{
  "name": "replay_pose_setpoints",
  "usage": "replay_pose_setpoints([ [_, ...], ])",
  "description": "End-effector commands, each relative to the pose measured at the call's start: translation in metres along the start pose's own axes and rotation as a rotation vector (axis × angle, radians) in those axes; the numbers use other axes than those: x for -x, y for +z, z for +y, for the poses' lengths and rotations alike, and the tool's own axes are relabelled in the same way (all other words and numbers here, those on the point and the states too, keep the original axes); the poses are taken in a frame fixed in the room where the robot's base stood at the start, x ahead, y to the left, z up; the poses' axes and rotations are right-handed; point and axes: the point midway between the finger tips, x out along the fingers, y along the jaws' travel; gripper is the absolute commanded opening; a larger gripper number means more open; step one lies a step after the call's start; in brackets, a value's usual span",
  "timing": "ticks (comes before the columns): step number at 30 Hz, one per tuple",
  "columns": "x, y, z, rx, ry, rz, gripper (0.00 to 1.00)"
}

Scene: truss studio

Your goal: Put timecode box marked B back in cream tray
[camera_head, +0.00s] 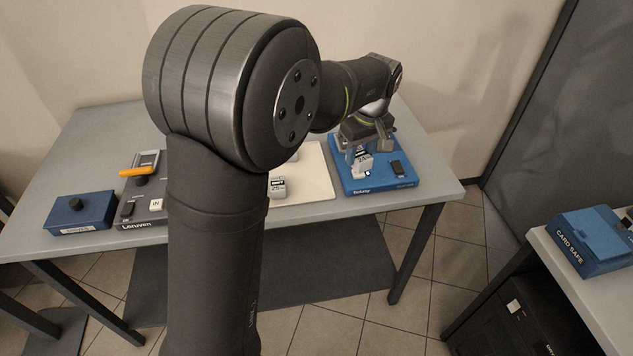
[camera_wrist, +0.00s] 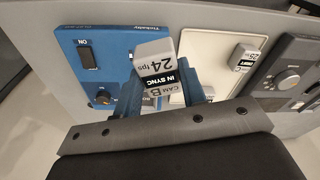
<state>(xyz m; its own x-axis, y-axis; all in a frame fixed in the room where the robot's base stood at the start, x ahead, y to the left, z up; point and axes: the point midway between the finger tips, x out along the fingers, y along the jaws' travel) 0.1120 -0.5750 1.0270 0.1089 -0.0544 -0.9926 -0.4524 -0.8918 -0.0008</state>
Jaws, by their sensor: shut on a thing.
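My gripper (camera_head: 361,150) is above the blue panel on the table and is shut on timecode box B (camera_head: 362,165). In the wrist view, box B (camera_wrist: 155,66) is a light grey block with a label reading "CAM B", "24 fps" and "IN SYNC". It sits tilted in that picture between my blue fingers (camera_wrist: 160,90). The cream tray (camera_head: 312,178) lies just left of the blue panel in the head view. It also shows in the wrist view (camera_wrist: 208,50), right of box B. My arm hides part of the tray in the head view.
Another labelled grey box (camera_head: 277,187) stands in the cream tray, also in the wrist view (camera_wrist: 242,57). The blue panel (camera_head: 384,185) carries a dark switch (camera_head: 398,167). A grey panel (camera_head: 135,222) and a blue box (camera_head: 80,213) are at left. A blue case (camera_head: 592,245) sits on another table.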

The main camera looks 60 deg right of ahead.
Motion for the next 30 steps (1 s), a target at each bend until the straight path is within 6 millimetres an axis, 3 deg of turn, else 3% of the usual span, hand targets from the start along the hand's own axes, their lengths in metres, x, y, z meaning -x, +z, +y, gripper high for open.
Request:
replay_pose_setpoints([
  [3, -0.003, 0.011, -0.019, 0.044, -0.006, 0.0, 0.1],
  [9, -0.011, 0.013, -0.034, 0.078, -0.009, 0.0, 0.1],
  [21, -0.071, -0.06, -0.06, 0.081, -0.01, 0.0, 0.1],
  [30, -0.091, -0.084, -0.068, 0.077, -0.008, 0.001, 0.1],
])
